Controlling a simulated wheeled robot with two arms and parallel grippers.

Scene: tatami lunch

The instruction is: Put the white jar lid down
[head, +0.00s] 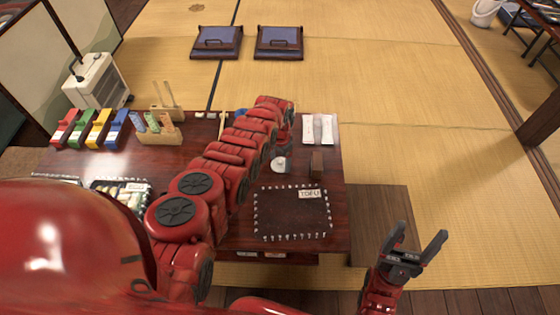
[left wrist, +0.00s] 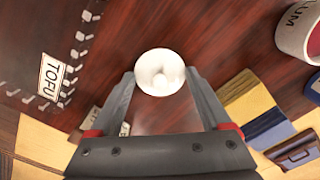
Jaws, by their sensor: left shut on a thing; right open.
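The white jar lid (left wrist: 160,72) is round with a small knob. It sits between the fingertips of my left gripper (left wrist: 161,78), which is shut on it. In the head view the lid (head: 279,164) shows just below the end of my left arm, over the dark red table (head: 235,233). I cannot tell whether it touches the tabletop. A white jar (left wrist: 296,32) with dark red contents and a label ending in "LUM" stands at the upper right of the left wrist view. My right gripper (head: 404,257) is open and empty, right of the table.
A dark mat marked TOFU (head: 290,213) lies near the lid. A brown block (head: 317,165) and white packets (head: 318,128) are to the right. Coloured boxes (head: 90,128) and a wooden holder (head: 160,135) stand at the left.

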